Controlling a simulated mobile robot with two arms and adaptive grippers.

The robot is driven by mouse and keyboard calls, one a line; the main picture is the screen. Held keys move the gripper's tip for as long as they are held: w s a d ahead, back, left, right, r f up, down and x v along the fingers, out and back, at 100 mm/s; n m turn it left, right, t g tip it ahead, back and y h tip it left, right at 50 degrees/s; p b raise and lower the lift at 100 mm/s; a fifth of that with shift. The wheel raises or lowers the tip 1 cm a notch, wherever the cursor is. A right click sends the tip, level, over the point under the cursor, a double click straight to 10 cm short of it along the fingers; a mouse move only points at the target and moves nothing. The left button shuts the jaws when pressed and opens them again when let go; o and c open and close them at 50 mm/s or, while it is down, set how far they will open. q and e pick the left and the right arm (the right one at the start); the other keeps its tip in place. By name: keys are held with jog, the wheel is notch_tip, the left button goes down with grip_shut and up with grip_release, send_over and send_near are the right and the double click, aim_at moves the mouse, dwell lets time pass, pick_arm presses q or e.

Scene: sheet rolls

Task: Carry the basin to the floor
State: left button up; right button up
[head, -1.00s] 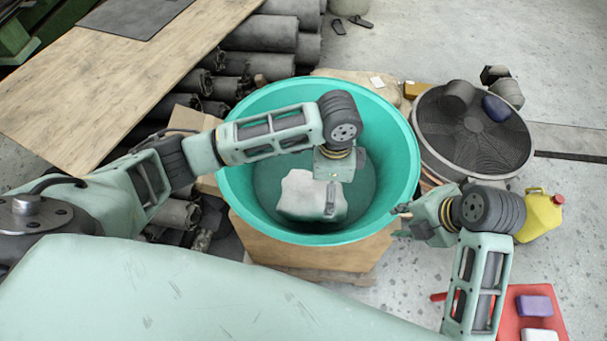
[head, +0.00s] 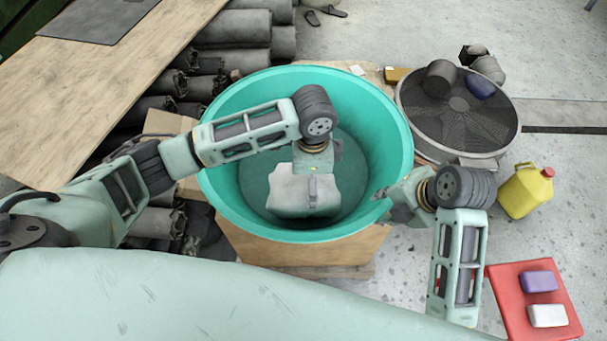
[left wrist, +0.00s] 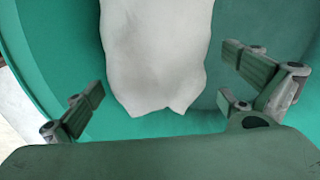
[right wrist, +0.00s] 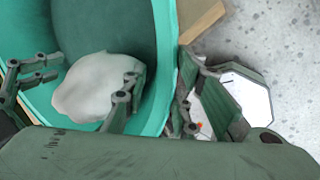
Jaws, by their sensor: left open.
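The basin is a large, round teal tub (head: 222,198), standing on a wooden support. A pale grey-white lump, perhaps a sack (head: 290,190), lies inside it and also shows in the left wrist view (left wrist: 155,50). My left gripper (head: 315,180) reaches down inside the basin above this lump. Its fingers are spread apart in the left wrist view (left wrist: 165,95), with the lump between and beyond them. My right gripper (head: 388,203) is at the basin's right rim. In the right wrist view, the rim (right wrist: 165,60) passes between its fingers; whether they grip it is unclear.
A wooden board (head: 110,75) and dark rolls (head: 235,30) lie left and behind. A round mesh fan (head: 460,115) stands at the right. A yellow jug (head: 525,190) and a red board (head: 500,300) with two blocks are on the right. Speckled floor (head: 400,265) shows between.

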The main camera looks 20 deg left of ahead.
aim_at(372, 206)
pick_arm(q)
notch_tip(372, 206, down, 7)
jog(key=shift+a+r, duration=0.1)
pick_arm(e)
jog(key=x, duration=0.6)
jog(key=shift+w+a+f, duration=0.1)
jog(key=shift+a+f, duration=0.1)
jog(key=shift+f, duration=0.15)
pick_arm(q)
jog(key=c, duration=0.8)
pick_arm(e)
grip_shut()
pick_arm(q)
jog(key=c, duration=1.1)
pick_arm(e)
jog(key=shift+r, duration=0.1)
